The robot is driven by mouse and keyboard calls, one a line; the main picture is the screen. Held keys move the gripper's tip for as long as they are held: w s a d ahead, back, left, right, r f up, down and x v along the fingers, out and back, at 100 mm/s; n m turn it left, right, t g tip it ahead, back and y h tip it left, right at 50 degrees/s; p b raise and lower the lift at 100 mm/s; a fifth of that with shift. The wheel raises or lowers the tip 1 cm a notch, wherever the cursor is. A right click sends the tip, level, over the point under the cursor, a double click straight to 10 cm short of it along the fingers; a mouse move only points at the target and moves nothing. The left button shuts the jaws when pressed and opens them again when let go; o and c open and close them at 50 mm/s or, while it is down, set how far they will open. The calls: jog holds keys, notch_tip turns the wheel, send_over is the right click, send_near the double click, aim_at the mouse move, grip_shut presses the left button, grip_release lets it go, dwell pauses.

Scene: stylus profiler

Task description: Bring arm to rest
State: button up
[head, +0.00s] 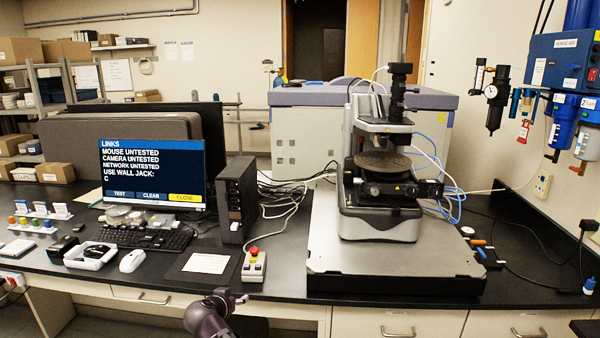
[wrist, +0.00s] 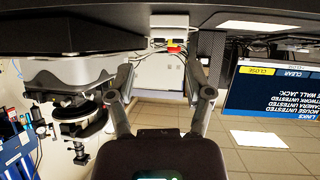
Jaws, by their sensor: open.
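My gripper (wrist: 163,72) shows in the wrist view with its two fingers spread wide apart. Nothing is held between them. The wrist picture is upside down, with the bench along its top. A piece of my arm (head: 207,316) rises at the bottom edge of the head view, in front of the bench's front edge. My gripper itself cannot be made out in the head view. The stylus profiler (head: 380,170) stands on its grey base plate (head: 390,262) at centre right; it also shows at the left of the wrist view (wrist: 75,80).
A monitor (head: 152,170), computer tower (head: 238,200), keyboard (head: 145,238) and mouse (head: 132,261) stand on the left of the bench. A red-topped stop box (head: 254,266) sits near the front edge. Air regulators (head: 565,85) hang on the right wall.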

jog(key=s+d+f+g+h, duration=0.1)
jog(key=s+d+f+g, duration=0.15)
jog(key=d, duration=0.85)
jog(key=s+d+f+g, duration=0.1)
jog(key=d+f+g, duration=0.3)
jog(key=d, duration=0.6)
jog(key=s+d+f+g+y, duration=0.1)
jog(key=s+d+g, duration=0.1)
jog(key=s+d, duration=0.3)
jog(key=s+d+f+n+g+y, duration=0.1)
jog(key=s+d+g+y, duration=0.1)
jog(key=s+d, duration=0.3)
jog(key=shift+s+d+f+g+y, duration=0.35)
jog(key=shift+d+g, duration=0.2)
jog(key=shift+d, duration=1.6)
jog(key=shift+a, duration=0.15)
